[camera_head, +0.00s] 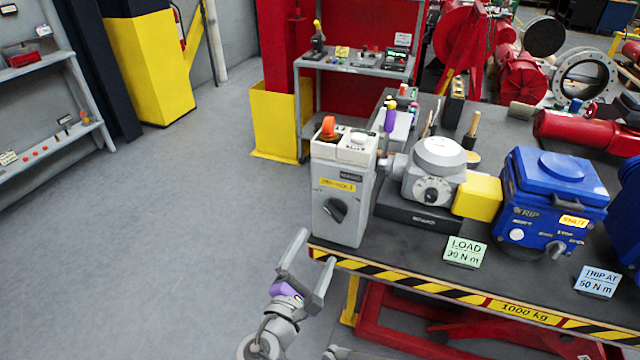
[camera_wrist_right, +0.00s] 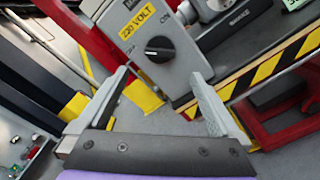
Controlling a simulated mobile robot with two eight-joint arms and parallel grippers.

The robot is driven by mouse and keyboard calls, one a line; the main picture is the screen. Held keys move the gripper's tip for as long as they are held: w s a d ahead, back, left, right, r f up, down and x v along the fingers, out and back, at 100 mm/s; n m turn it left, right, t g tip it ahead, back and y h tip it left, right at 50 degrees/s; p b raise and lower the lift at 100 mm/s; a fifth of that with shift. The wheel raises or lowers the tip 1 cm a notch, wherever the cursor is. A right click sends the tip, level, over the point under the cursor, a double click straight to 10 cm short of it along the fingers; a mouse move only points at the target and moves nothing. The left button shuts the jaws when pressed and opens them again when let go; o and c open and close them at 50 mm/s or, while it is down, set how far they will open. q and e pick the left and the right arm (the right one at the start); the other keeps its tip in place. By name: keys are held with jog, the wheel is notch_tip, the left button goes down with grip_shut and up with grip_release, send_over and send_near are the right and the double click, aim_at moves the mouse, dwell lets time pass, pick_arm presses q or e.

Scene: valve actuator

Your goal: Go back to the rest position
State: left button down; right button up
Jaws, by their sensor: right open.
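My right gripper (camera_head: 308,265) is open and empty, in front of the table's left front corner. In the right wrist view, its two fingers (camera_wrist_right: 160,100) stand apart with floor between them. Beyond them is a grey control box (camera_head: 337,215) with a black rotary knob, an orange button on top and a yellow voltage label. The knob (camera_wrist_right: 160,49) also shows in the right wrist view, past the fingertips and apart from them. A grey valve actuator (camera_head: 436,170) and a blue actuator (camera_head: 553,200) stand to the right on the table. My left gripper is not in view.
The lift table (camera_head: 390,262) has a striped front edge and a red frame. A LOAD card (camera_head: 465,252) and a TRIP AT card (camera_head: 597,281) stand near that edge. Shelves (camera_head: 355,66) stand behind. The floor (camera_head: 170,230) at left is clear.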

jog(key=shift+d, duration=0.1)
jog(key=s+d+f+m+g+p, duration=0.25)
jog(key=d+m+g, duration=0.2)
jog(key=d, duration=0.45)
jog(key=s+d+f+m+g+p, duration=0.1)
jog(key=s+d+f+m+g, duration=0.2)
jog(key=d+m, duration=0.45)
jog(key=s+d+m+g+y+p, duration=0.3)
jog(key=s+d+m+g+y, duration=0.1)
jog(key=s+m, duration=0.7)
jog(key=shift+s+d+y, duration=0.15)
jog(key=shift+s+y, duration=0.65)
jog(key=shift+s, duration=0.25)
jog(key=shift+f, duration=0.1)
